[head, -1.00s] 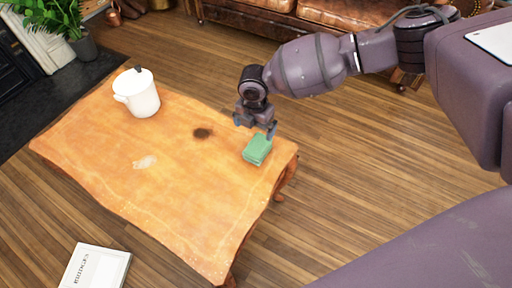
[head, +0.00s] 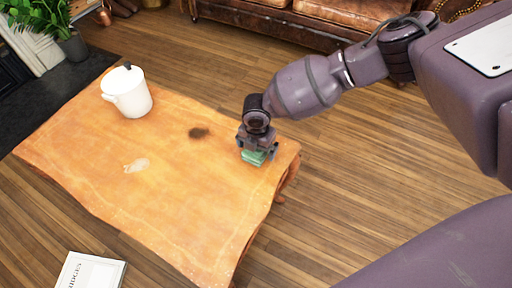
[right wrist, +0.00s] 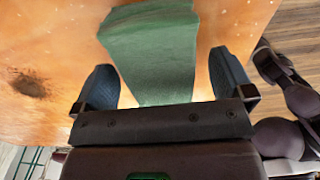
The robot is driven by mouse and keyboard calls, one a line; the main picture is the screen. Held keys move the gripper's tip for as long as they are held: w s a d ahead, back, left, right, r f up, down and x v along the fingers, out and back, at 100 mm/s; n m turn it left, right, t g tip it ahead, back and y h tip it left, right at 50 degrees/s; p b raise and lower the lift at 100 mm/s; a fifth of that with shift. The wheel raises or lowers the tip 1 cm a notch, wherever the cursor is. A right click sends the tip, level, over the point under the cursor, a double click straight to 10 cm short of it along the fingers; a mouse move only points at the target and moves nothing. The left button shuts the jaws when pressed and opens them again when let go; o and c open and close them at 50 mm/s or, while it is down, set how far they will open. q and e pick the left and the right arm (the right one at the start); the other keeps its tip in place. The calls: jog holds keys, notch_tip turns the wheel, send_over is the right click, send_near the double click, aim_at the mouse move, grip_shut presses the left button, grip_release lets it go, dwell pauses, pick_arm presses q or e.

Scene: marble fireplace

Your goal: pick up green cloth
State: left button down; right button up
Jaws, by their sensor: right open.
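The green cloth (head: 253,158) lies folded on the wooden table (head: 150,193) near its right edge. My right gripper (head: 257,152) is right over the cloth and hides part of it in the head view. In the right wrist view the cloth (right wrist: 158,62) lies between the two open fingers of the right gripper (right wrist: 163,85), with a gap on each side. The fingers are apart and hold nothing. My left gripper is not in view.
A white pot (head: 128,92) stands at the table's far left. A dark spot (head: 198,133) and a pale mark (head: 136,166) show on the tabletop. A book (head: 90,270) lies at the lower left. A leather sofa (head: 290,22) is behind. Much of the tabletop is clear.

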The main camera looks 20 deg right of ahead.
jog(key=shift+f, duration=0.2)
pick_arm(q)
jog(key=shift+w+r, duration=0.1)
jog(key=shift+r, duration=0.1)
pick_arm(e)
jog(key=shift+r, duration=0.2)
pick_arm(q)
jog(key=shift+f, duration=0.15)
pick_arm(e)
jog(key=c, duration=1)
jog(key=r+p, duration=0.2)
jog(key=r, duration=0.5)
jog(key=shift+w+r+p, duration=0.15)
jog(key=shift+w+p, duration=0.05)
jog(key=shift+p, duration=0.1)
pick_arm(q)
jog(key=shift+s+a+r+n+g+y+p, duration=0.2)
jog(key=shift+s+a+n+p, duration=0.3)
jog(key=shift+p, duration=0.4)
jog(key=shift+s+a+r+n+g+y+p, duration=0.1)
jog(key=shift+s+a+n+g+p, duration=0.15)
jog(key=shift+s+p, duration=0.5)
pick_arm(e)
jog(key=shift+s+r, duration=0.2)
jog(key=shift+r, duration=6.15)
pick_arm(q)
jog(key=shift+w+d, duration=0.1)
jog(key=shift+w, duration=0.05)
